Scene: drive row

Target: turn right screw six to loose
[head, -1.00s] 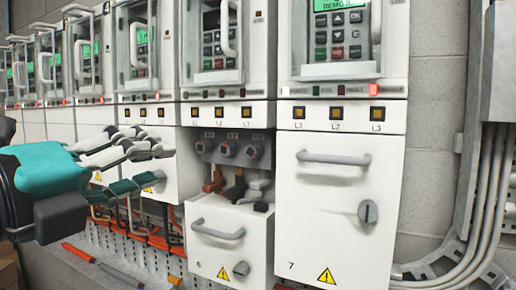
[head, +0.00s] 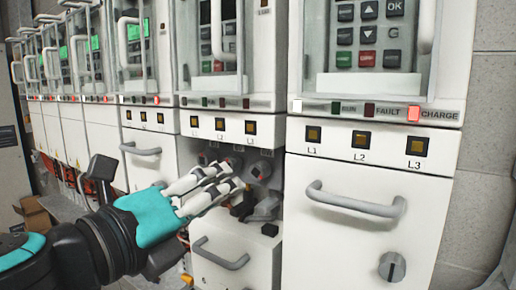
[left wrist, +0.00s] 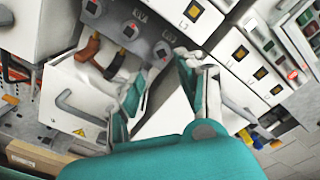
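Drive six is the unit with its lower front (head: 220,262) drawn open, left of drive 7. In the recess are several dark round screws in a grey block. The right screw (head: 262,170) shows just beyond my left gripper (head: 238,177). In the left wrist view the right screw (left wrist: 161,50) lies ahead, between the lines of the two fingers (left wrist: 160,78). The fingers are apart, with nothing held between them, and I see no contact with the screw. The screw's slot is too small to read. My right gripper is not in view.
An orange-brown cable (left wrist: 88,48) and a black cable (left wrist: 116,64) hang below the screws. Drive 7's closed door (head: 335,240) with its handle (head: 355,203) stands close on the right. More drives (head: 75,110) line the left. A cardboard box (head: 35,215) lies at far left.

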